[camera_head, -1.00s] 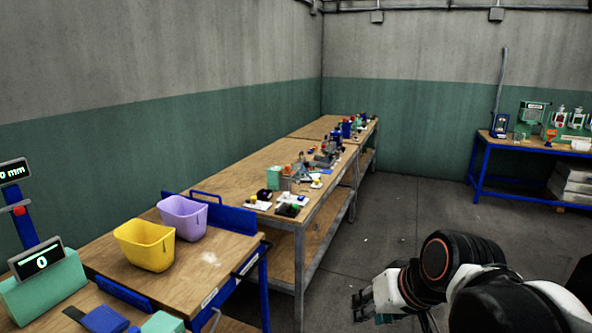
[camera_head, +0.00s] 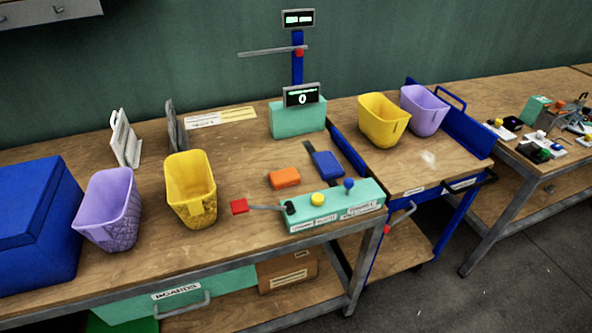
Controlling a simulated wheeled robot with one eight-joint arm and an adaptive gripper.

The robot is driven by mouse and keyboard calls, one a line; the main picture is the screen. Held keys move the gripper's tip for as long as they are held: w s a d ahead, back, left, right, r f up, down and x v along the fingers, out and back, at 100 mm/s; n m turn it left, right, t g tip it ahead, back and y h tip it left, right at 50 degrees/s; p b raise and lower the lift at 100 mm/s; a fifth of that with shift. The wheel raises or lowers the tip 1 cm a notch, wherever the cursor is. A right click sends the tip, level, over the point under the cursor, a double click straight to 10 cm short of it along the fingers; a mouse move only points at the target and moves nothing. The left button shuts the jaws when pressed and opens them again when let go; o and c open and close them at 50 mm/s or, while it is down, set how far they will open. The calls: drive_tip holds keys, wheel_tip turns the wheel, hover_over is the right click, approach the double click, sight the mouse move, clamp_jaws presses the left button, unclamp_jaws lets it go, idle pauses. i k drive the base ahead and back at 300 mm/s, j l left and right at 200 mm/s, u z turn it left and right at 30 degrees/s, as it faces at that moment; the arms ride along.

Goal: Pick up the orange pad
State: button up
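The orange pad (camera_head: 284,178) is a small rounded block lying flat on the wooden workbench (camera_head: 130,255). It lies behind the teal control box (camera_head: 330,207) and to the left of a blue pad (camera_head: 327,165). Nothing touches it from above. My gripper is outside the current view, so its state is hidden.
A red-ended lever (camera_head: 240,206) sticks out left from the control box. A yellow bin (camera_head: 190,190), a purple bin (camera_head: 108,209) and a blue box (camera_head: 35,225) stand to the left. A teal measuring stand (camera_head: 298,120) is behind. Another yellow bin (camera_head: 382,119) stands on the right cart.

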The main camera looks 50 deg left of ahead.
sight(280, 179)
drive_tip(key=u, duration=2)
drive_tip(key=i+l+u, duration=0.2)
drive_tip(key=i+u, duration=0.15)
drive_tip(key=i+l+u, duration=0.75)
drive_tip(key=i+j, duration=0.05)
